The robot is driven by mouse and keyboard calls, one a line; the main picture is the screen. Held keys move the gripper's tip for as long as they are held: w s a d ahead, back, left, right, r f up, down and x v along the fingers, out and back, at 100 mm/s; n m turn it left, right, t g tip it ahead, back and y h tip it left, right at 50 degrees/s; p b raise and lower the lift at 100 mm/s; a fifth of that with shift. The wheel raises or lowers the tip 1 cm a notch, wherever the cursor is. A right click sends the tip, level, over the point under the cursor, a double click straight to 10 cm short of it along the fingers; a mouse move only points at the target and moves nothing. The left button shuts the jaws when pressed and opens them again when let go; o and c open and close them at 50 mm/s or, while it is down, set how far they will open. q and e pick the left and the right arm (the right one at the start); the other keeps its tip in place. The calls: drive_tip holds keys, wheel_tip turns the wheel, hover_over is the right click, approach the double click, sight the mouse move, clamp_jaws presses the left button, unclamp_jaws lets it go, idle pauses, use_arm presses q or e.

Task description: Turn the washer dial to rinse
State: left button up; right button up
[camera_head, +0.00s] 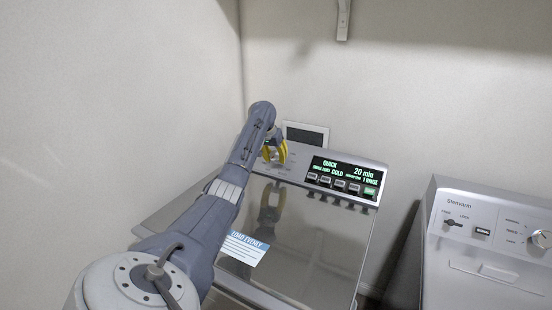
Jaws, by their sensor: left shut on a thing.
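The topload washer (310,235) stands in the middle with its shiny lid shut. Its control panel has a lit display (345,175) with green text that includes "QUICK", "COLD", "20 min" and "1 RINSE". A row of buttons lies under the text. My left gripper (275,154) is at the left part of the panel, shut on the washer dial. The gripper's yellow parts and my arm hide most of the dial, so its pointer cannot be read. My right gripper is not in view.
A second machine (490,245) with a knob (541,239) stands to the right, across a narrow dark gap. A label (243,248) lies on the washer lid. A white framed panel (306,134) is behind the console. A bracket (343,20) hangs on the back wall; a wall closes the left side.

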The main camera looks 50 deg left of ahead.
use_arm(q)
drive_tip(key=m+y, duration=0.1)
drive_tip(key=m, duration=0.2)
drive_tip(key=shift+m, duration=0.3)
drive_tip(key=shift+m+y, duration=0.6)
drive_tip(key=shift+m, duration=1.1)
drive_tip(key=o, duration=1.3)
drive_tip(key=shift+o, duration=0.2)
drive_tip(key=shift+r, duration=0.1)
drive_tip(key=v, duration=1.2)
drive_tip(key=shift+w, duration=0.15)
